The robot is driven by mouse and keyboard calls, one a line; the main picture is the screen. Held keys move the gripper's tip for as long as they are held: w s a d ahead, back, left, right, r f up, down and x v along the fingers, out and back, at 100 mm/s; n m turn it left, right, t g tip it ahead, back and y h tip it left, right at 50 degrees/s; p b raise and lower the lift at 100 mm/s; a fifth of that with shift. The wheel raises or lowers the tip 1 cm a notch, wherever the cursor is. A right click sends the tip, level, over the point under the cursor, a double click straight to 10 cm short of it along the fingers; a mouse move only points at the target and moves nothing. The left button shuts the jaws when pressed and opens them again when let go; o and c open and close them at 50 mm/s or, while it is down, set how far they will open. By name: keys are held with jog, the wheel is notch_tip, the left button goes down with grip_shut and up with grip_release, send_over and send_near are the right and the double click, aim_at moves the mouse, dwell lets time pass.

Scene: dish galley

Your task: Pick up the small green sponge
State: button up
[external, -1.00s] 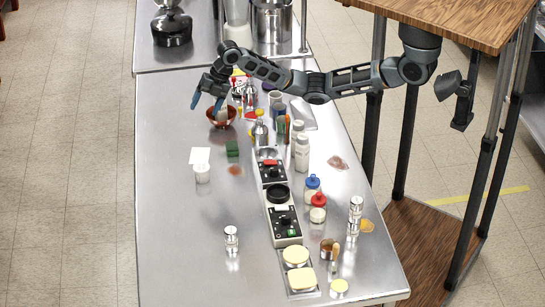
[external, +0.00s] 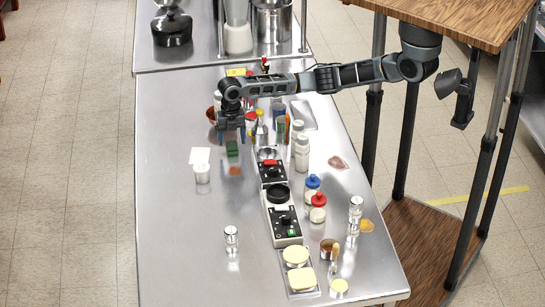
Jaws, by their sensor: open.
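The small green sponge (external: 233,149) is a dark green block on the steel counter (external: 180,248), left of the row of condiments and burners. My gripper (external: 231,136) points down just behind and above the sponge, with its blue-tipped fingers apart. The fingers overlap the sponge's upper edge in the picture. I cannot tell whether they touch it or stand around it. Nothing shows held between them.
A white cup (external: 202,173) stands close to the left of the sponge, by a white paper square (external: 200,155). A red-brown bowl (external: 211,114) is partly hidden behind my gripper. Bottles (external: 302,153) and a black burner unit (external: 273,173) stand to the right. The front left counter is mostly clear.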

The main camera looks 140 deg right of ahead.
aim_at(232, 145)
jog(key=shift+f, duration=1.6)
jog(key=c, duration=1.1)
